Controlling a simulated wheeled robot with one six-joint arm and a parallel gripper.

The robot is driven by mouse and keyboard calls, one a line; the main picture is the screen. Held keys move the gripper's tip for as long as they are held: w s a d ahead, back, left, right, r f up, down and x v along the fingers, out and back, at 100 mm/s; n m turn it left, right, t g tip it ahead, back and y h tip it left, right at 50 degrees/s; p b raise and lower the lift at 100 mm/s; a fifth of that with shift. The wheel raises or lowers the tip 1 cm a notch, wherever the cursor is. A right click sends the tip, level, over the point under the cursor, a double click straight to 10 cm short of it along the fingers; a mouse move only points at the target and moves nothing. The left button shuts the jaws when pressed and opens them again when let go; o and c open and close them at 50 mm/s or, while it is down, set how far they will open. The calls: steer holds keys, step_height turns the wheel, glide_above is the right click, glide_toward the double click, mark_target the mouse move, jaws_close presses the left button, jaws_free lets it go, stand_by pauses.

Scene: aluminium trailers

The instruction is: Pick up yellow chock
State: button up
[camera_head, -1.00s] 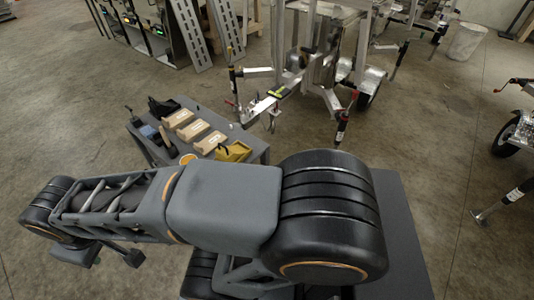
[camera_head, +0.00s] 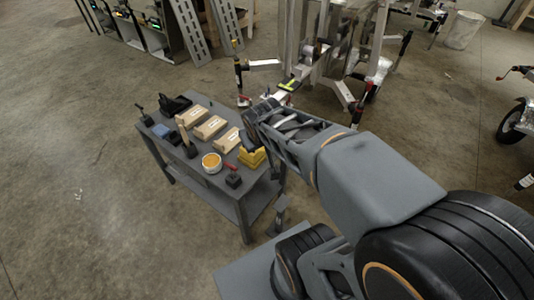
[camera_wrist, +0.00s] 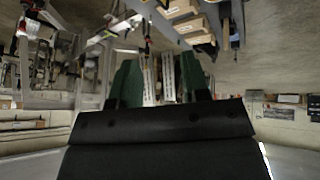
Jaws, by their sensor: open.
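The yellow chock (camera_head: 252,158) sits at the right edge of the grey table (camera_head: 226,204) in the head view, partly hidden by the elbow end of my arm. My gripper (camera_wrist: 160,82) shows in the wrist view as two green fingers spread apart with nothing between them. In the head view I cannot clearly make out the gripper. The table with its boxes shows at the top of the wrist view, off to the right of the fingers and apart from them. I cannot make out the chock in the wrist view.
Several cardboard boxes (camera_head: 210,127), an orange-topped round tin (camera_head: 212,162), a dark red-handled object (camera_head: 233,178) and a blue item (camera_head: 161,131) share the table. A metal trailer frame (camera_head: 335,45) stands behind it. The floor left of the table is clear.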

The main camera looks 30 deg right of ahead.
steer(key=w+d+f+n+t+b, duration=0.2)
steer(key=w+d+f+t+b, duration=0.25)
steer(key=w+d+f, duration=0.5)
step_height(320, 180, down, 12)
steer(key=w+d+n+t+y+b, duration=0.1)
steer(key=w+n+t+y+b, duration=0.1)
steer(key=n+y+b, duration=0.3)
steer(key=shift+m+y, duration=0.3)
steer(key=shift+y, duration=0.4)
steer(key=shift+r+b+x, duration=0.1)
steer(key=shift+b+x, duration=0.35)
steer(key=shift+x, duration=2.95)
steer(key=shift+r+b+x, duration=0.15)
steer(key=shift+b+x, duration=0.3)
steer(key=shift+x, duration=3)
steer(key=shift+w, duration=0.1)
steer(key=shift+c, duration=0.2)
jaws_close()
steer(key=shift+r, duration=0.1)
